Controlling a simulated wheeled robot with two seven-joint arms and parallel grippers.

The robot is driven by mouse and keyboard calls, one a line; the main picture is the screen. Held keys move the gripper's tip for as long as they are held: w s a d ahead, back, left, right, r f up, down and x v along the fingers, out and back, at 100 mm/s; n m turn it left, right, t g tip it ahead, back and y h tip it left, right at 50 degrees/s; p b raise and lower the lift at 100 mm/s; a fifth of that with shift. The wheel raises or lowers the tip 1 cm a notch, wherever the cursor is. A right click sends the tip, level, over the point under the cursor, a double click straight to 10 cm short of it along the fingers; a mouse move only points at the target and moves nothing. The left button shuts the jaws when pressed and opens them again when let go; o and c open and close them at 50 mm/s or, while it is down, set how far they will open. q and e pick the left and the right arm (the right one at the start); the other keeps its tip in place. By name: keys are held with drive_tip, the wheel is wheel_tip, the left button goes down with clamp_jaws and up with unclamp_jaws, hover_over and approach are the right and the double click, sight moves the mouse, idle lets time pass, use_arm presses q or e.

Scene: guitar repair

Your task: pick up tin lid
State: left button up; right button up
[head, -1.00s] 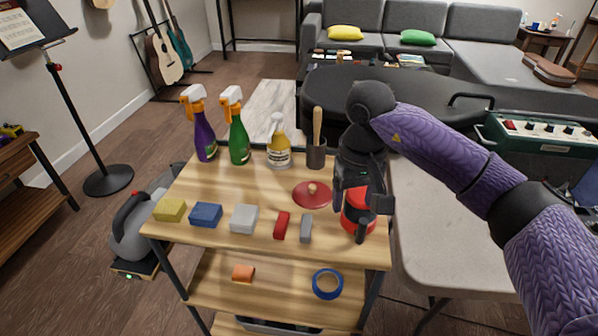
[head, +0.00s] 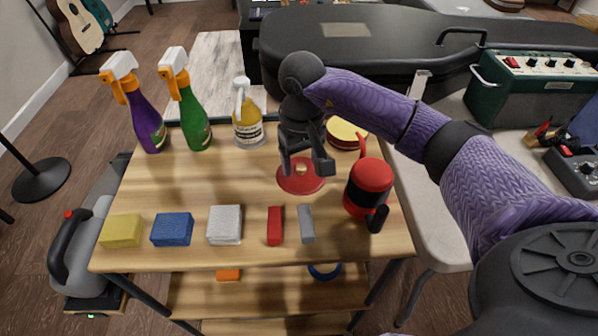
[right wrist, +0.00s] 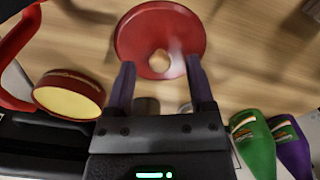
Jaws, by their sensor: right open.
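The tin lid (head: 296,187) is a round red disc with a small pale knob, lying flat on the wooden top of the cart. It also shows in the right wrist view (right wrist: 135,40), where the knob (right wrist: 160,62) sits between the fingertips. My right gripper (head: 306,168) is open and just above the lid, with its fingers (right wrist: 160,66) on either side of the knob; I cannot tell whether they touch it. A round red tin with a pale yellow top (head: 345,132) stands behind, partly hidden by my gripper. My left gripper is out of view.
A red and black canister (head: 370,186) stands close right of the lid. Purple (head: 147,125), green (head: 193,120) and yellow (head: 248,127) bottles stand at the back. Coloured blocks, including a red one (head: 275,226), line the front. The cart top (head: 225,178) is clear left of the lid.

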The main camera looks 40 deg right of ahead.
drive_tip(key=shift+f, duration=0.65)
drive_tip(key=shift+r, duration=0.2)
drive_tip(key=shift+c, duration=0.3)
clamp_jaws()
